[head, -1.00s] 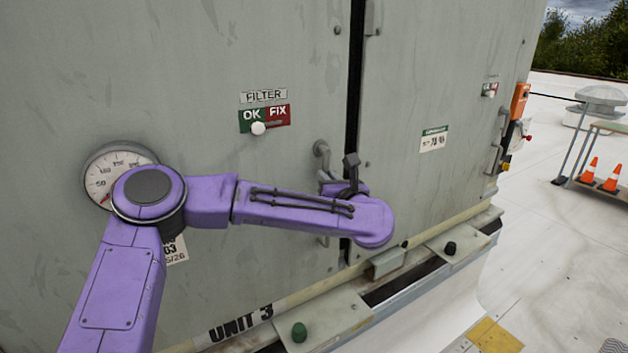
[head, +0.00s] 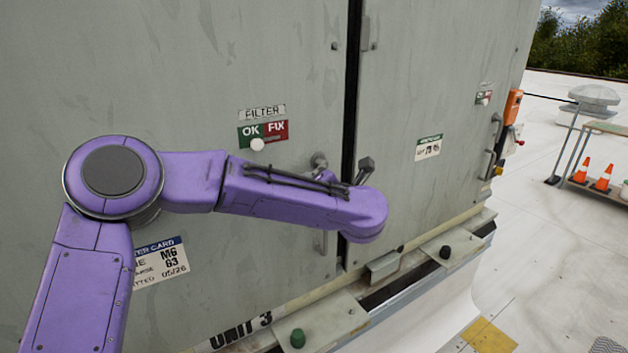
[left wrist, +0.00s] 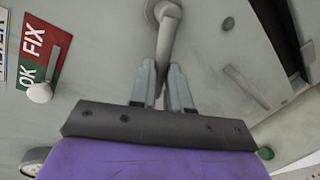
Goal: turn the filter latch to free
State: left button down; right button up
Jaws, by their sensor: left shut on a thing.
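The filter latch is a grey lever with a round pivot (head: 318,160) near the left door's edge. In the left wrist view its bar (left wrist: 165,45) runs down from the pivot between my finger pads. My left gripper (left wrist: 163,85) is shut on the bar. Compared with the filter sign, the bar lies about sideways, its free end towards the OK side. In the head view my purple forearm hides the fingers and most of the lever. The green and red OK/FIX sign (head: 276,130) has a white knob (head: 257,144) at its lower middle. My right gripper is not in view.
A fixed grey handle bar (left wrist: 245,88) is beside the latch. A white card (head: 160,262) is below my forearm. A ledge with a green knob (head: 298,338) and a black knob (head: 445,252) runs along the bottom. Open roof lies at right, with orange cones (head: 603,177).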

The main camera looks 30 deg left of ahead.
pick_arm(q)
jog(key=shift+s+r+m+g+p, duration=0.1)
jog(key=shift+r+m+g+p, duration=0.2)
jog(key=shift+r+m+p, duration=0.7)
jog(key=shift+r+m+g+y+p, duration=0.25)
jog(key=shift+m+g+y+p, duration=0.05)
jog(key=shift+m+p, duration=0.7)
jog(key=shift+a, duration=0.1)
jog(key=c, duration=1.1)
grip_release()
